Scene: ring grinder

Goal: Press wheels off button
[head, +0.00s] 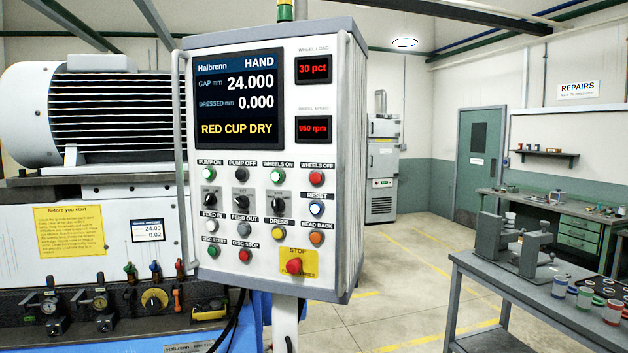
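The control panel (338,243) stands upright on a post in the middle of the head view, facing me at a slight angle. The wheels off button (317,177) is a red round button in the top row at the right, below its "WHEELS OFF" label. The green wheels on button (277,176) is just left of it. The blue reset button (316,208) is below it. The screen (240,97) reads "HAND" and "RED CUP DRY". The wheel speed display (314,128) reads 950 rpm and the wheel load display (313,69) reads 30 pct. Neither gripper is in view.
A red stop button (294,266) on a yellow plate is low on the panel. Metal handles (179,150) run along its sides. The grinder with a large motor (36,115) is at the left. A grey bench (500,275) with small cups is at the right. Open floor lies between.

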